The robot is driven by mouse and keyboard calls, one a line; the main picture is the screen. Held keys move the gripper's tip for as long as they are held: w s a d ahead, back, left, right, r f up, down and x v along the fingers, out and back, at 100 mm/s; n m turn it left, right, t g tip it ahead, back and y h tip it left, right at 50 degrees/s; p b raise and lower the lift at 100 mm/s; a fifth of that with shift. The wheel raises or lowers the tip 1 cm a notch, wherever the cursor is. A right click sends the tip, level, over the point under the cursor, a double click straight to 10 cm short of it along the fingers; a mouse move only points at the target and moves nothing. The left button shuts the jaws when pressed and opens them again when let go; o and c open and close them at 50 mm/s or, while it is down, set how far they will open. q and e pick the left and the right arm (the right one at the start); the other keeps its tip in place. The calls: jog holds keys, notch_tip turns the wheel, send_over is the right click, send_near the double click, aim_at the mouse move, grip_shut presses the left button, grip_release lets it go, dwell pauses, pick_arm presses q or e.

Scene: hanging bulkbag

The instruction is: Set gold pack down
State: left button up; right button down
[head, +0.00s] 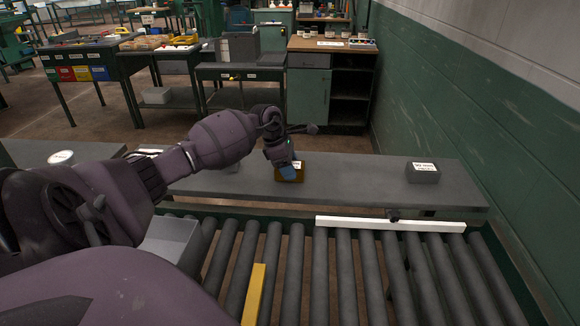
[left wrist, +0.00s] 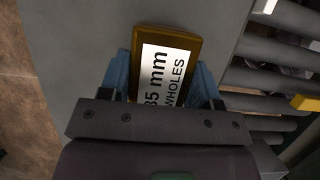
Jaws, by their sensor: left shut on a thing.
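The gold pack (head: 291,173) is at the grey shelf behind the rollers, under my left gripper (head: 288,172). My right gripper is not in view.
A grey labelled box (head: 422,173) stands at the shelf's right end. A white bar (head: 390,224) runs along the shelf's front edge. The shelf between pack and grey box is clear.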

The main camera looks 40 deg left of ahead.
pick_arm(q)
jog(key=shift+f, duration=0.1)
jog(key=o, duration=0.5)
jog(key=shift+f, duration=0.1)
jog(key=o, duration=0.5)
jog(key=v, duration=1.2)
jog(key=shift+r+p, duration=0.25)
jog(key=shift+p, duration=0.1)
